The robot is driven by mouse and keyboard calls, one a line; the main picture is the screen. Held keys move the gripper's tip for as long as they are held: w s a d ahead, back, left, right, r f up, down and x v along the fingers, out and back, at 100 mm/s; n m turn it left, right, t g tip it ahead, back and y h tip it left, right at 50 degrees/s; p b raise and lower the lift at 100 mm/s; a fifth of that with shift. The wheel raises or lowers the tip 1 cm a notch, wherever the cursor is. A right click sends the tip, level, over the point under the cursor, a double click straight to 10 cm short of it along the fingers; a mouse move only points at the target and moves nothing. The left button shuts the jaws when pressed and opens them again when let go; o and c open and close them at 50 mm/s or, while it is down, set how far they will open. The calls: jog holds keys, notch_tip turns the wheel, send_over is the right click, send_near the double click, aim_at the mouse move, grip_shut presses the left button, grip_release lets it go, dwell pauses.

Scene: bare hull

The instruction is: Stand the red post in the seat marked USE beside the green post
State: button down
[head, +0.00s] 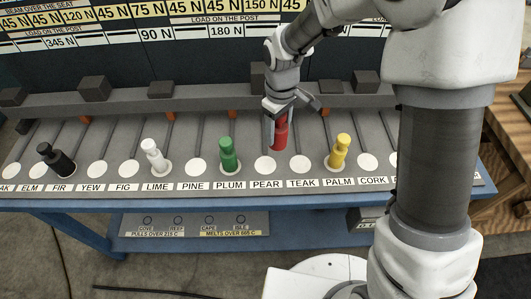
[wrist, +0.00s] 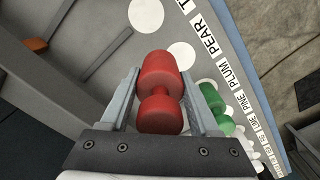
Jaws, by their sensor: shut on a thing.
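The red post (head: 280,133) is held in my gripper (head: 280,118), in front of the slotted back of the bench between the PEAR and TEAK columns. In the wrist view the red post (wrist: 158,88) sits between the two fingers, which are shut on it. Whether its foot touches the bench is unclear. The green post (head: 228,156) stands upright on the PLUM seat; it also shows in the wrist view (wrist: 218,108). The white PEAR seat (head: 265,166) to its right and PINE seat (head: 192,166) to its left are empty. I see no label reading USE.
The TEAK seat (head: 301,164) is empty. Dark blocks (head: 94,88) sit on the rear ledge. Load signs hang behind.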

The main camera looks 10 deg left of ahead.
jog(key=shift+s+a+f+b, duration=0.1)
jog(key=shift+s+a+f, duration=0.4)
jog(key=shift+f, duration=0.6)
jog(key=shift+s+a+f+b, duration=0.1)
jog(key=shift+s+a+f, duration=0.4)
jog(key=shift+f, duration=0.55)
jog(key=shift+s+a+f+b, duration=0.1)
jog(key=shift+s+a+f, duration=0.4)
jog(key=shift+f, duration=0.6)
jog(key=shift+d, duration=0.1)
jog(key=shift+f, duration=0.2)
jog(key=shift+c, duration=0.6)
grip_release()
jog(key=shift+r, duration=0.1)
